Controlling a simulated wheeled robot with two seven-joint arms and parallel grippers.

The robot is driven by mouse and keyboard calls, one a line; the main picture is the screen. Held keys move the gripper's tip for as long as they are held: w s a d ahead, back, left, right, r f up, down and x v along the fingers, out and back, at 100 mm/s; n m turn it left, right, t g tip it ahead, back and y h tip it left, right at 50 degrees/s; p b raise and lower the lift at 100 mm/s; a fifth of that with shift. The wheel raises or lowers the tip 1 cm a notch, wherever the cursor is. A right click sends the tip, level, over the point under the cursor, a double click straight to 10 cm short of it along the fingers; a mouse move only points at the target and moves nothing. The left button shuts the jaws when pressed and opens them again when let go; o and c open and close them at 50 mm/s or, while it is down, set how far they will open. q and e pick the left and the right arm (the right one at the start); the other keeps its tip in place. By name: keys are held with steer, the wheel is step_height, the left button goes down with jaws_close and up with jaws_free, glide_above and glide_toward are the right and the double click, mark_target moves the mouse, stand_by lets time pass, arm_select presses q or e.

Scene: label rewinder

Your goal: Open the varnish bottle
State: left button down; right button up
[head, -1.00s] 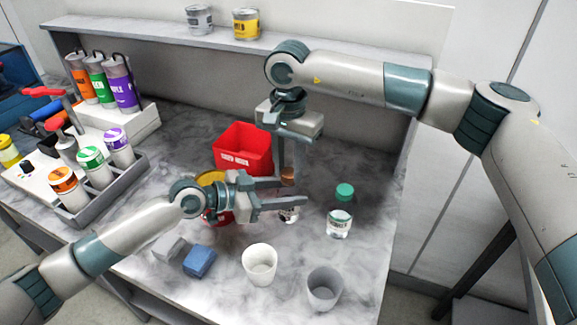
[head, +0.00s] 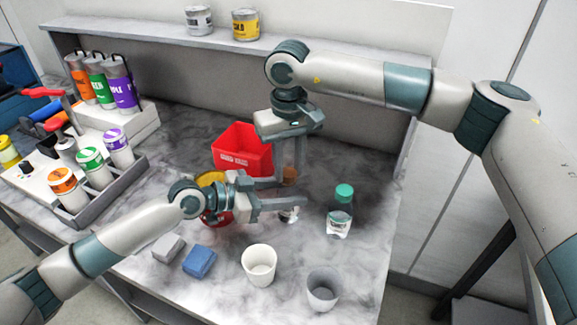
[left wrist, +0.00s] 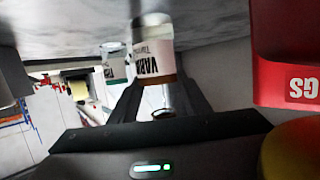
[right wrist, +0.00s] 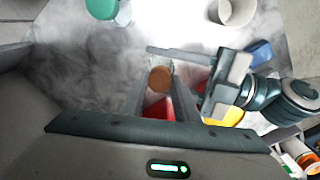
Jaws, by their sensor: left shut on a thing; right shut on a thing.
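The varnish bottle (head: 289,214) stands upright on the bench, partly hidden by my grippers. Its white label with "VARN" shows upside down in the left wrist view (left wrist: 154,58). My left gripper (head: 284,192) is shut on the bottle's body from the side. The brown cap (head: 290,174) is at the top of the bottle; it also shows from above in the right wrist view (right wrist: 160,79). My right gripper (head: 289,168) points down and is shut on the cap. I cannot tell whether the cap is loose on the neck.
A clear bottle with a green cap (head: 340,212) stands to the right. A white cup (head: 259,265) and a grey cup (head: 322,290) are in front. A red bin (head: 241,150) is behind. A blue block (head: 199,261) and a grey block (head: 168,247) lie at front left.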

mark_target(289, 172)
steer(key=shift+r, duration=0.2)
stand_by(0.5)
steer(key=shift+r, duration=0.7)
steer(key=shift+r, duration=0.3)
steer(key=shift+r, duration=1.9)
arm_select(q)
steer(key=c, duration=0.9)
jaws_free()
steer(key=shift+a, duration=0.1)
